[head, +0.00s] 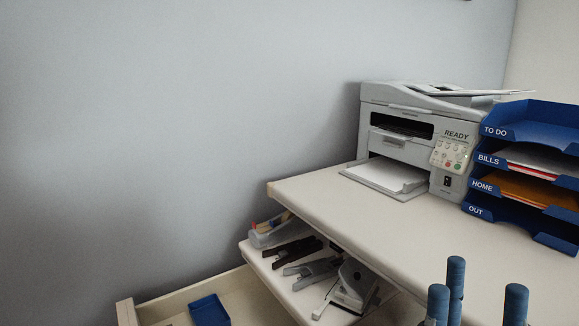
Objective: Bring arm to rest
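My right gripper (481,287) shows at the bottom right of the head view, in front of the desk. Its blue fingertips point up and stand apart, with nothing visible between them, so it is open and empty. Its palm and the rest of the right arm are cut off by the lower edge of the picture. My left gripper and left arm are not in view.
The pale desk (350,208) holds a printer (400,135) with paper and a blue letter tray stack (520,135). A low shelf (300,300) holds staplers and a hole punch (350,290). A drawer (170,305) with a blue box (209,311) is below left.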

